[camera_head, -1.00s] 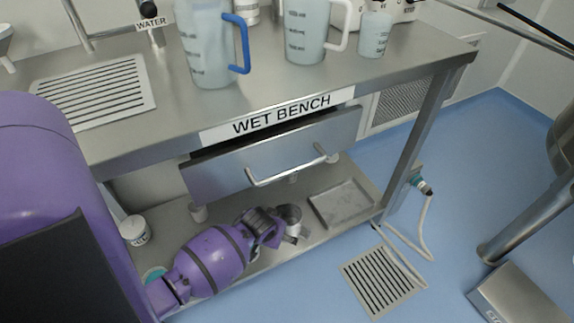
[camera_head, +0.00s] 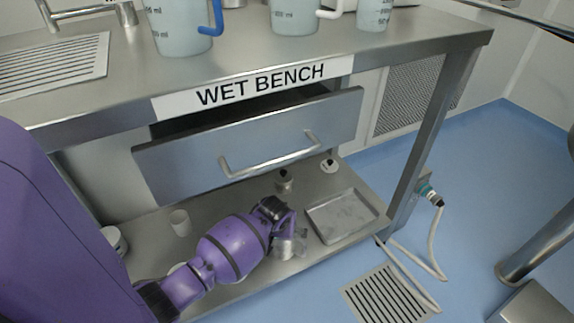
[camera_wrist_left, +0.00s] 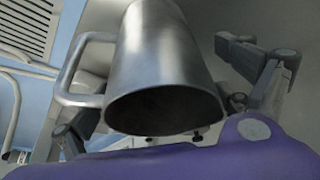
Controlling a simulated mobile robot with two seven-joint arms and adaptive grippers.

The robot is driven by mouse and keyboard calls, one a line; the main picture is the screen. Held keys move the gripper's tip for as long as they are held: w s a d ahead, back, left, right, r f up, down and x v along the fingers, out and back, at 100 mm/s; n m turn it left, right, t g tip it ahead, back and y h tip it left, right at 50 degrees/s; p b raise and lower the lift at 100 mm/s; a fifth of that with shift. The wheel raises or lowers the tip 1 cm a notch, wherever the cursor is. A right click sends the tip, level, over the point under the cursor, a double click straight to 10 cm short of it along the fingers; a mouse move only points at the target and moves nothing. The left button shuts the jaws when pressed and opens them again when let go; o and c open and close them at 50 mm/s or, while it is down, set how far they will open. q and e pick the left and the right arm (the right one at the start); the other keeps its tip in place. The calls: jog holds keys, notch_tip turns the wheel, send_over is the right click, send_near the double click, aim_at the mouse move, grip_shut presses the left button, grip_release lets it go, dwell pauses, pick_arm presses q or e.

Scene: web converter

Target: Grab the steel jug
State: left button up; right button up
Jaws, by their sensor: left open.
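The steel jug (camera_wrist_left: 165,60) fills the middle of the left wrist view, with its dark open mouth toward the camera and its handle (camera_wrist_left: 75,75) on the left. My left gripper (camera_wrist_left: 185,95) is open, with one finger on each side of the jug; I cannot tell whether either finger touches it. In the head view my left gripper (camera_head: 290,228) reaches low over the bench's lower shelf. The jug (camera_head: 286,247) is partly hidden by it there. My right gripper is not in view.
The wet bench's drawer (camera_head: 250,145) hangs above my left arm, slightly open. Plastic jugs (camera_head: 185,25) stand on top.

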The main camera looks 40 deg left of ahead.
pick_arm(q)
jog(key=shift+w+a+f, duration=0.1)
jog(key=shift+f, duration=0.25)
jog(key=shift+r, duration=0.2)
jog(key=c, duration=1.6)
